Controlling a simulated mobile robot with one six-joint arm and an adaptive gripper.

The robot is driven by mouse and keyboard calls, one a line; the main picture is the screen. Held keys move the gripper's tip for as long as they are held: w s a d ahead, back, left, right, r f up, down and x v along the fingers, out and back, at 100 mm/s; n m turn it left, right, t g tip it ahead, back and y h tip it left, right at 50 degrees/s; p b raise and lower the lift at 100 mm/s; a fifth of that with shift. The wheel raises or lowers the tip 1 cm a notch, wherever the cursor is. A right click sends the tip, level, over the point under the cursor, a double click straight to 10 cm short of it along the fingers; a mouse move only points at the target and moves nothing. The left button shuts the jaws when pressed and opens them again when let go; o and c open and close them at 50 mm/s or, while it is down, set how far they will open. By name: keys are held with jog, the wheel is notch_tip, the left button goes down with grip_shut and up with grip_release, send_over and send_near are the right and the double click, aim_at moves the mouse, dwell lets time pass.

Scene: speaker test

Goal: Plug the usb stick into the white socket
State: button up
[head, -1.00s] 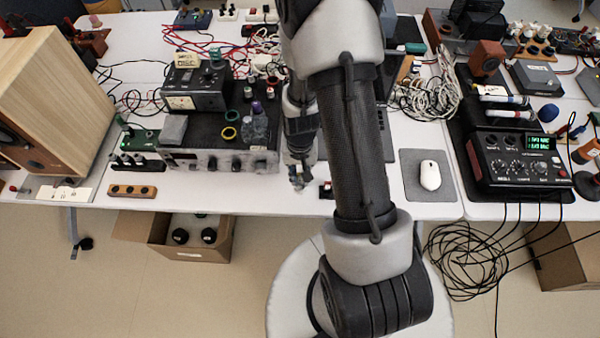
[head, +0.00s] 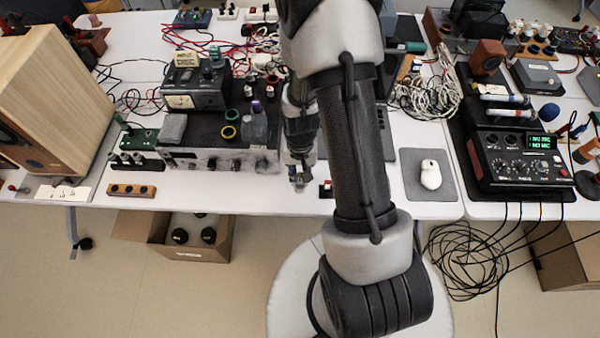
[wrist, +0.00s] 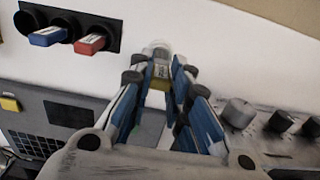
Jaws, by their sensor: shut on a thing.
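My gripper (wrist: 160,80) is shut on a small pale thing with a yellowish label (wrist: 160,70), which I take for the usb stick. It sticks out past the blue-padded fingertips, above the white table, and its far end looks whitish and rounded. The fingers hide part of it, and I cannot tell if it touches anything. In the head view my gripper (head: 298,178) is over the front part of the table, between the amplifier and my arm. I cannot make out the white socket with certainty.
A black holder (wrist: 66,26) with a blue stick (wrist: 48,36) and a red stick (wrist: 90,44) is at the upper left of the wrist view. The knobbed amplifier (head: 225,162) stands left of my gripper. A mouse (head: 430,175) lies on a grey pad to the right. Bare table lies in front.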

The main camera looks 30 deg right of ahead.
jog(key=shift+f+b, duration=0.85)
jog(key=shift+f, duration=0.25)
dwell(0.3)
jog(key=o, duration=0.9)
jog(key=shift+c, duration=0.2)
jog(key=o, duration=0.4)
jog(key=shift+r+p, duration=1.95)
jog(key=shift+r, duration=0.6)
